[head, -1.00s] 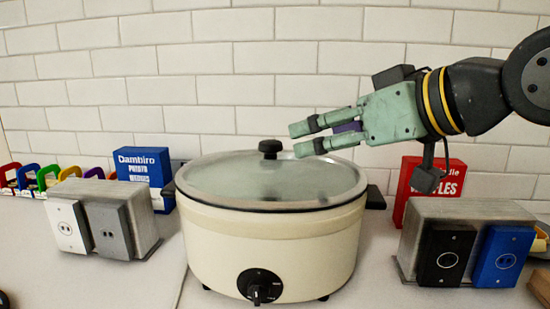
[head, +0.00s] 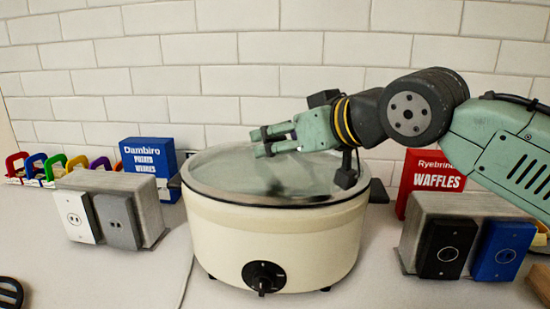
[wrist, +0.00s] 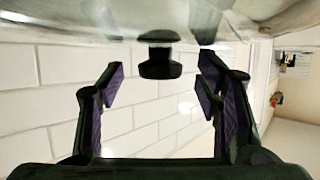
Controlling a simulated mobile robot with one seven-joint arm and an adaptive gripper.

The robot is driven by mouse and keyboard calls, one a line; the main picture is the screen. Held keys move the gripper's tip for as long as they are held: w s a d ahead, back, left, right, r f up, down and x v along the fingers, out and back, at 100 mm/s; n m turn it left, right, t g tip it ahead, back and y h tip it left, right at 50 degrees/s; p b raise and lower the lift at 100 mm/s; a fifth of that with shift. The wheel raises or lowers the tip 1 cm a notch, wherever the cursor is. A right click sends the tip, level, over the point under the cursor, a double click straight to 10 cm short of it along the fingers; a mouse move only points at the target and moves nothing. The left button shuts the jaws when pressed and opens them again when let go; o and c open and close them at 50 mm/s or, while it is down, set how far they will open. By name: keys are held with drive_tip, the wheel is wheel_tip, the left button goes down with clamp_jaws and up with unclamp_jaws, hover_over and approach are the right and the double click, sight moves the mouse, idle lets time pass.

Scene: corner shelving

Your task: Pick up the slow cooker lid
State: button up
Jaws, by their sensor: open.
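The cream slow cooker (head: 215,235) stands on the counter with its glass lid (head: 228,176) resting on top. My gripper (head: 261,142) reaches in from the right, low over the middle of the lid, and hides the lid's knob in the head view. In the wrist view, the black knob (wrist: 160,56) hangs down from the lid (wrist: 80,24) along the top edge of the picture. There the open fingers of my gripper (wrist: 162,72) stand on either side of the knob, with a gap to each side.
A white tiled wall (head: 160,60) is behind.

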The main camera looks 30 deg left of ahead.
drive_tip(key=shift+c, duration=0.4)
clamp_jaws()
idle(0.4)
